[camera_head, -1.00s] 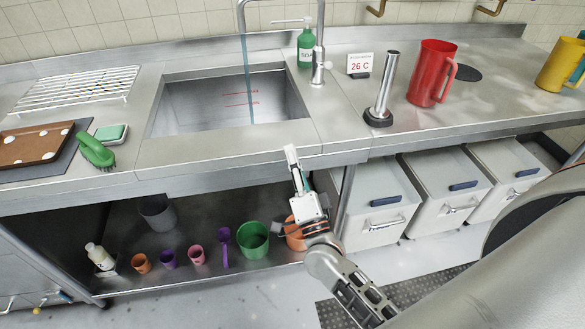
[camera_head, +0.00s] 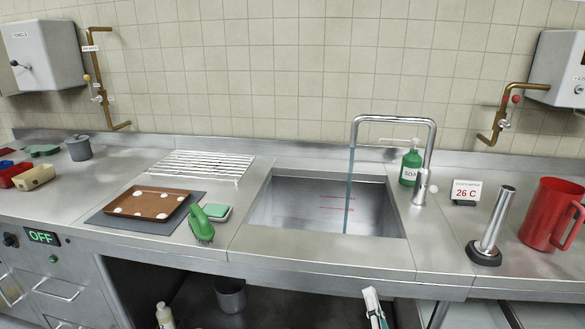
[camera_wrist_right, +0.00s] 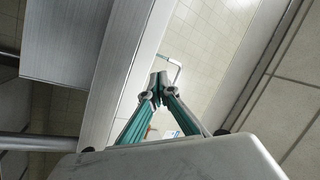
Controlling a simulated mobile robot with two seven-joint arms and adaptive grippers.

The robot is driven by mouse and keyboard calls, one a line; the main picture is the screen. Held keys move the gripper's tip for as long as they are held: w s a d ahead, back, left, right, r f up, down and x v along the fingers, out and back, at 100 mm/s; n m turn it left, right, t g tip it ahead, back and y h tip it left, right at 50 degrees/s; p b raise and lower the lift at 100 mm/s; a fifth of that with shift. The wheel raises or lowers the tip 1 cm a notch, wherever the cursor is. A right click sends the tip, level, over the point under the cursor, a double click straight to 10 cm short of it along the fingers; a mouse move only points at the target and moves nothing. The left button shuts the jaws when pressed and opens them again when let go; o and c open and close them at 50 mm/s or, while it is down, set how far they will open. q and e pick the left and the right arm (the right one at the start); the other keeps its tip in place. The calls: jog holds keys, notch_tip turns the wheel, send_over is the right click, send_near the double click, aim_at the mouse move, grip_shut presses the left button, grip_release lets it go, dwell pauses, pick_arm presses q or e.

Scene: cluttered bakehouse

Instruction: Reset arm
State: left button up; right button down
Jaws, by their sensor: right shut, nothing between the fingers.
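My right gripper (camera_head: 371,292) shows at the bottom of the head view, just in front of the counter's front edge below the sink. Only its pale finger end is in frame there; the rest of the arm is cut off. In the right wrist view its two green-sided fingers (camera_wrist_right: 159,82) meet at the tips, with nothing between them. My left gripper is in neither view.
The steel counter (camera_head: 310,262) has a sink (camera_head: 270,212) with water running from the tap (camera_head: 425,150). A green brush (camera_head: 201,224), a spotted brown tray (camera_head: 150,204), a wire rack (camera_head: 200,164) and a red jug (camera_head: 548,214) stand on it. A grey pot (camera_head: 230,297) is on the shelf below.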

jog(key=s+a+f+n+g+y, duration=0.1)
jog(key=s+f+n+g, duration=0.4)
jog(key=f, duration=0.7)
jog(key=s+a+f+n+g+y, duration=0.1)
jog(key=s+f+n+g, duration=0.4)
jog(key=s+f+n, duration=0.4)
jog(key=s+f, duration=0.2)
jog(key=s, duration=0.3)
jog(key=shift+f+g, duration=0.3)
jog(key=shift+f, duration=0.05)
